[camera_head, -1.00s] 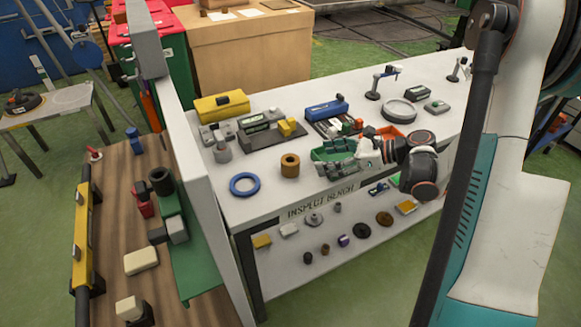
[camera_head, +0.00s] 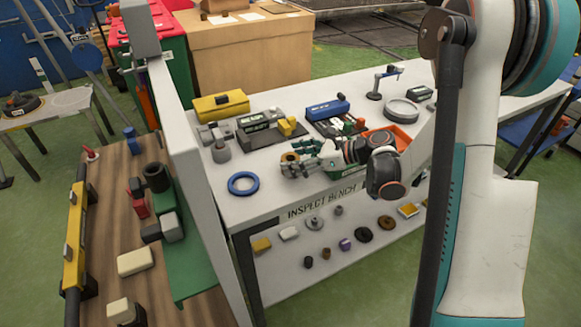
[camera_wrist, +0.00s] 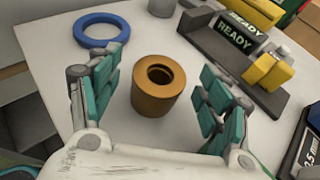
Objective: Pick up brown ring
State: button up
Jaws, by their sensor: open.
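The brown ring (camera_wrist: 152,101) is a thick, short cylinder with a hole in its top. It stands upright on the white bench top (camera_wrist: 52,62). In the wrist view my gripper (camera_wrist: 160,98) is open, with one green-padded finger on each side of the ring and a gap on both sides. In the head view my gripper (camera_head: 293,164) covers much of the ring (camera_head: 289,157), so only part of it shows. I cannot tell there how far the fingers reach around it.
A blue ring (camera_wrist: 101,31) lies flat to the left of the brown ring. A grey fixture with READY labels (camera_wrist: 235,40) and a yellow block (camera_wrist: 268,71) stand at the right. Green and orange trays (camera_head: 378,139) are near my wrist. Bare bench lies around the brown ring.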

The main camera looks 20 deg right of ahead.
jog(key=c, duration=1.5)
jog(key=shift+r, duration=0.1)
